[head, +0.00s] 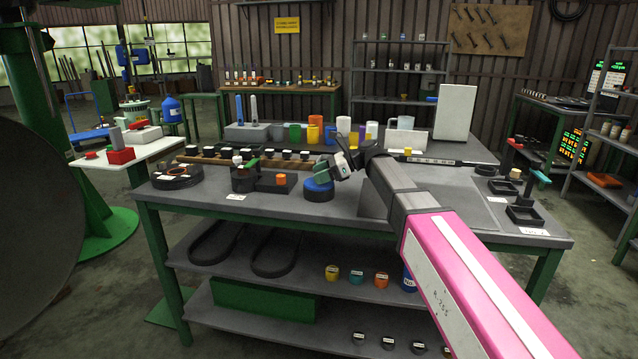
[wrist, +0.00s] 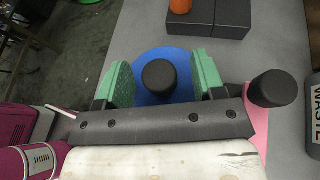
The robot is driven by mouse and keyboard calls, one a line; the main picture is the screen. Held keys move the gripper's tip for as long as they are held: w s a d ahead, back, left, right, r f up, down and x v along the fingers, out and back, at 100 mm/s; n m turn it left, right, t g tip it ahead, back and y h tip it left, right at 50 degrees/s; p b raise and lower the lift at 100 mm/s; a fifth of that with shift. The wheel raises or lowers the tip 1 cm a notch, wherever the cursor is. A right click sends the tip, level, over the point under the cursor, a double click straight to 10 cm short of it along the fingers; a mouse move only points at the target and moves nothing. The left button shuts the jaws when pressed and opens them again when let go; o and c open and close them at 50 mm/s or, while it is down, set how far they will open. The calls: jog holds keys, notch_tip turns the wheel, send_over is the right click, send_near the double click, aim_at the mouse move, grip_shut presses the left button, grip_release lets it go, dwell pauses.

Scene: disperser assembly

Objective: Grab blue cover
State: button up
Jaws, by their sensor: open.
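The blue cover (head: 319,184) is a round blue disc near the front edge of the grey workbench. In the wrist view the blue cover (wrist: 155,55) lies under my gripper, with a black round knob (wrist: 159,78) at its middle. My gripper (head: 331,168) is just above it, and its green fingers (wrist: 162,68) are open, one on each side of the knob with gaps between. The fingers and the gripper body hide parts of the disc.
A dark block (wrist: 221,18) with an orange piece (wrist: 181,5) stands close by. Another black knob (wrist: 271,88) sits over a pink surface to the right, near a bin marked WASTE (wrist: 316,105). Coloured cups (head: 315,130) stand further back on the bench.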

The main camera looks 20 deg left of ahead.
grip_shut()
dwell(0.3)
